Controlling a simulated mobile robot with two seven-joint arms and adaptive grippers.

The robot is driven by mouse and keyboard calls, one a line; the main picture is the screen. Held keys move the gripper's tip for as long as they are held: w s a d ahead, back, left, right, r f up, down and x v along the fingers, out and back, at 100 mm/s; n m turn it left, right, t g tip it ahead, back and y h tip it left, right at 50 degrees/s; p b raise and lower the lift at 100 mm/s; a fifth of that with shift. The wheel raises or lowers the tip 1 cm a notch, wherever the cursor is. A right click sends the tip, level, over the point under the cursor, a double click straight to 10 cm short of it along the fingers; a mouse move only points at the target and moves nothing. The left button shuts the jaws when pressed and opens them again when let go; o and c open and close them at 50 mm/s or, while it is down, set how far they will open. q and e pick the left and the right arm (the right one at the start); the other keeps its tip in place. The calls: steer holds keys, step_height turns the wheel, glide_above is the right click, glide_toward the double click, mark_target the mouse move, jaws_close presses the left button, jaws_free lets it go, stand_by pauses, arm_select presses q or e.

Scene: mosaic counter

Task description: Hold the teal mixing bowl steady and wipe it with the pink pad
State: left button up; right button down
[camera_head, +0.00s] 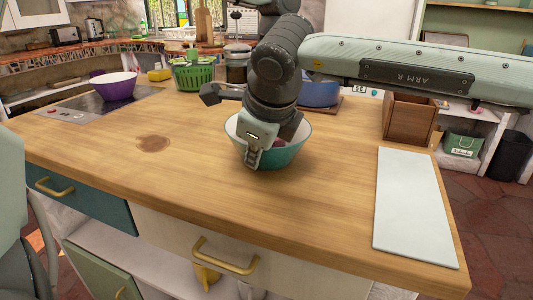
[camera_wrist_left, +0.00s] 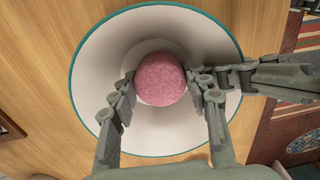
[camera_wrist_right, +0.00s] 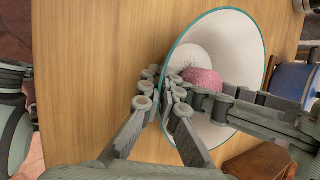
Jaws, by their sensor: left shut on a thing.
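The teal mixing bowl (camera_head: 288,157), white inside, stands upright on the wooden counter. My right gripper (camera_head: 256,156) is at its near rim. In the right wrist view this gripper (camera_wrist_right: 164,80) has its fingers close together on either side of the rim, pinching it. The round pink pad (camera_wrist_left: 161,79) is inside the bowl (camera_wrist_left: 108,52), between the fingers of my left gripper (camera_wrist_left: 160,84), which is shut on it. The pad (camera_wrist_right: 203,79) is partly hidden by fingers in the right wrist view. In the head view my right arm hides most of the pad.
A pale board (camera_head: 415,205) lies at the counter's right end, with a wooden box (camera_head: 408,118) behind it. A blue pot (camera_head: 320,93) stands behind the bowl. A green basket (camera_head: 193,74) and purple bowl (camera_head: 114,87) are farther back left. The counter's front left is clear.

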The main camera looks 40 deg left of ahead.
arm_select(q)
steer(key=shift+w, duration=0.55)
steer(key=shift+w+a+f, duration=0.1)
steer(key=shift+w+a, duration=0.2)
steer(key=shift+w, duration=0.15)
steer(key=shift+w+a, duration=0.1)
steer(key=shift+a, duration=0.65)
steer(key=shift+s+a, duration=0.3)
steer(key=shift+a, duration=0.15)
steer(key=shift+s+a, duration=0.1)
steer(key=shift+s, duration=0.45)
steer(key=shift+s+d, duration=0.5)
steer(key=shift+s, duration=0.05)
steer(key=shift+s+d+f, duration=0.1)
steer(key=shift+s+d, duration=0.05)
steer(key=shift+d, duration=0.5)
steer(key=shift+w+d, duration=0.3)
steer(key=shift+d, duration=0.2)
steer(key=shift+w, duration=0.65)
step_height(320, 180, up, 11)
